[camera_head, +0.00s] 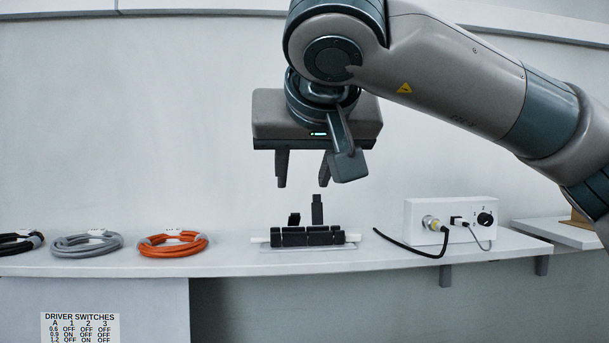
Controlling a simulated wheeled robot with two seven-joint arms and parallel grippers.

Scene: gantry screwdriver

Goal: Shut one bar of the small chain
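The small chain (308,237) is a row of dark segments lying on a light base strip on the white table. Two dark pieces stick up from it: a taller upright bar (317,209) right of the middle, and a shorter, slightly tilted one (294,219) to its left. My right gripper (303,185) hangs above the chain, pointing down. Its two fingers are apart with nothing between them, and their tips are a little above the taller bar's top in the picture. My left gripper is not in view.
Left of the chain lie an orange cable coil (172,251), a grey coil (86,245) and a black coil (18,243). At right stands a white box (450,209) with a knob and plugs. A loose black cable (408,247) runs from it towards the chain.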

